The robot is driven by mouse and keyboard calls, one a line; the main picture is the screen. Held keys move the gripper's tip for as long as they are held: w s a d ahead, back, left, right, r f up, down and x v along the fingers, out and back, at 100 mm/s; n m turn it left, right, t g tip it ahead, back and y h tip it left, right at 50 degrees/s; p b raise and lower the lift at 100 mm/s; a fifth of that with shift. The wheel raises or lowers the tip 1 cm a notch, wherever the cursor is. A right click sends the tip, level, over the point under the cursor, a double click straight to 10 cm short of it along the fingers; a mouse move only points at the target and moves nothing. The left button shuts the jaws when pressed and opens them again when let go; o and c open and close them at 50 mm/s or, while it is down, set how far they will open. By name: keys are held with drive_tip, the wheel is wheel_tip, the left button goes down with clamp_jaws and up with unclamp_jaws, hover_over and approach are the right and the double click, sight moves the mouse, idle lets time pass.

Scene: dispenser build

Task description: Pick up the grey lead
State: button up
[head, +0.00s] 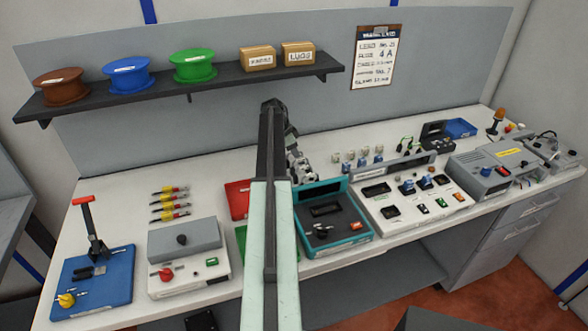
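I cannot make out a lead that is clearly grey. Several short leads or probes with red and yellow parts (170,200) lie in a row at the left of the bench, apart from my gripper.
A teal case (358,240) and a white panel (378,211) stand right of my arm. A red tray (237,198) is partly behind it. A blue board with a lever (115,285) and a grey-topped box (185,238) stand left. A shelf (200,90) with spools hangs above.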

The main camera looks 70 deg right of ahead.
drive_tip(key=shift+b+x, duration=0.3)
drive_tip(key=shift+x, duration=0.65)
drive_tip(key=shift+w+r, duration=0.1)
drive_tip(key=shift+w, duration=0.05)
clamp_jaws()
drive_tip(key=shift+r+p, duration=0.15)
drive_tip(key=shift+p, duration=0.2)
